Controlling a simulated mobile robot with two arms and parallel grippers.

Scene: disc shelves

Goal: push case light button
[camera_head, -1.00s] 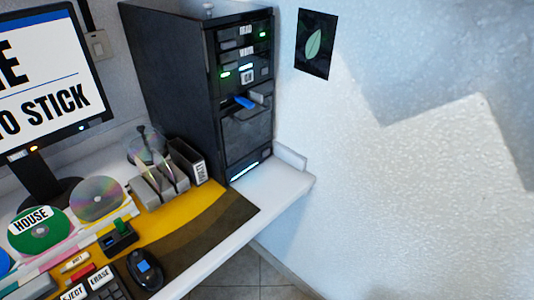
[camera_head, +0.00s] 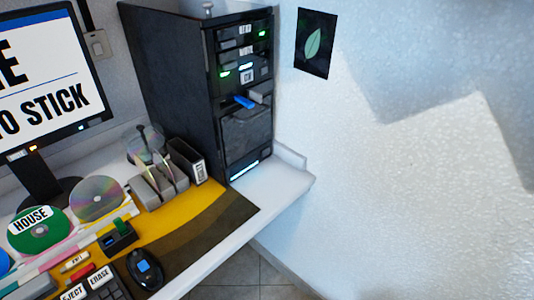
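A black computer tower case (camera_head: 170,75) stands at the back right of the desk, against the wall. Its front shows drive bays with small labels, green lights and a blue stick (camera_head: 243,102) plugged in at mid height. A bright white light strip (camera_head: 245,171) glows low on the case front. Another lit white strip (camera_head: 246,66) shows in the upper bays. I cannot tell which part is the case light button. Neither of my grippers is in view.
A monitor (camera_head: 45,75) stands at the left. Discs, including a green one labelled HOUSE (camera_head: 38,236), a disc rack (camera_head: 157,186), a black box (camera_head: 187,160) and a mouse (camera_head: 145,268) lie on the desk. The white desk corner (camera_head: 285,183) before the case is clear.

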